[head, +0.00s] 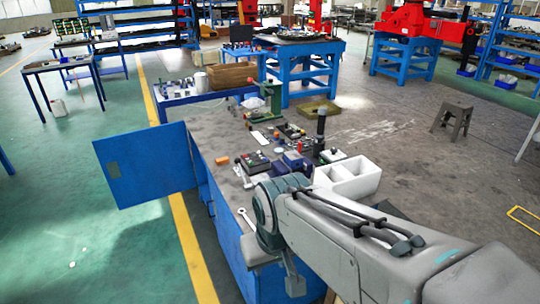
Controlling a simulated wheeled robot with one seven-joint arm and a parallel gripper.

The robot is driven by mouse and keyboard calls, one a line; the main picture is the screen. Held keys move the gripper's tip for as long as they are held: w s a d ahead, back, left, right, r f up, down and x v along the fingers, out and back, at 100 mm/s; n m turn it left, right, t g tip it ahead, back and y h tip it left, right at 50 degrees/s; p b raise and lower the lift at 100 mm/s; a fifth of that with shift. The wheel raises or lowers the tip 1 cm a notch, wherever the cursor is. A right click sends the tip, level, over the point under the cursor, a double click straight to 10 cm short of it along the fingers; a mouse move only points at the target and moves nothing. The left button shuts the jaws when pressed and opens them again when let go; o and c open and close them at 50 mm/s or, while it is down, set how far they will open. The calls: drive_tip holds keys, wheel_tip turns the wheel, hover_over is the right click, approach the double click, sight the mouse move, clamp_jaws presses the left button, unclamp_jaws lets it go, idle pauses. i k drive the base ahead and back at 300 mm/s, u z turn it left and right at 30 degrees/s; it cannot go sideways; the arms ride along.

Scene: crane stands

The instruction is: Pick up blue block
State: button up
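A small dark blue block-like thing (292,160) lies among several small items on the grey top of the workbench (205,135). It may be the blue block, but it is too small to be sure. Another dark blue shape lies nearer, just behind my arm's wrist and partly hidden by it. My arm reaches in from the lower right over the near end of the bench. My gripper (278,272) hangs at the arm's end in front of the bench's blue side, nearer than the blue thing and apart from it. Its fingers are not clear enough to tell open from shut.
A white divided box (350,176) stands right of the items, beside a dark upright cylinder (320,130). An orange block (222,160) and a wrench (246,219) lie toward the left edge. A blue cabinet door (145,165) stands open at left. Floor right is mostly clear.

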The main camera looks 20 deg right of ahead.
sight(292, 159)
drive_tip(key=u, duration=0.9)
drive_tip(key=i, duration=2.95)
drive_tip(key=z, duration=3.7)
drive_tip(key=i, duration=0.5)
drive_tip(key=z, duration=0.05)
